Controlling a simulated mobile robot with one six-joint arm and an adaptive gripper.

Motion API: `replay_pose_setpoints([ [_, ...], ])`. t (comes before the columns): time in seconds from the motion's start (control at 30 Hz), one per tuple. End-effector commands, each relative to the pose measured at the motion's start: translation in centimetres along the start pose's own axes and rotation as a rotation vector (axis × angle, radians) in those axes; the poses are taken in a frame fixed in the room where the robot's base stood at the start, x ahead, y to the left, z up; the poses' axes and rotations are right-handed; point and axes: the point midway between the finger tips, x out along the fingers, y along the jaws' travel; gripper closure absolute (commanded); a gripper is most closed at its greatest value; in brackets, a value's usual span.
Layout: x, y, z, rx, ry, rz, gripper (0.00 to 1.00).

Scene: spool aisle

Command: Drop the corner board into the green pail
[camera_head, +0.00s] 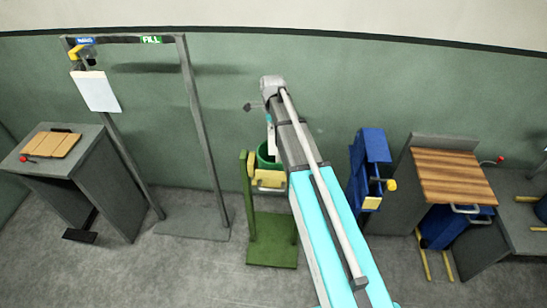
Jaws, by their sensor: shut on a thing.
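My arm reaches up from the bottom right, and its wrist is above and in front of the green pail. My gripper (269,119) points down there, small and partly hidden by my arm. It is shut on a narrow pale strip, the corner board (271,137), which hangs down over the pail's opening. The green pail (263,157) sits on a green stand, its right side hidden behind my arm. I cannot tell whether the strip's lower end is inside the rim.
The green stand (271,252) has an upright post on its left. A grey frame with a white sheet (97,92) and a grey cabinet with a wooden board (50,144) stand left. Right are a blue unit (373,150) and a wood-topped bench (453,176).

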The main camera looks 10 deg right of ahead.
Motion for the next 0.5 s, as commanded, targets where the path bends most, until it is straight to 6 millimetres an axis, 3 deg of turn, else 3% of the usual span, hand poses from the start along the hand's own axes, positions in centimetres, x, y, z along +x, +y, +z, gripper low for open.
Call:
replay_pose_setpoints([
  [0.03, 1.1, 0.0, 0.0, 0.000, 0.000, 0.000, 1.00],
  [0.5, 5.7, 0.0, -0.1, 0.001, 0.000, 0.000, 1.00],
])
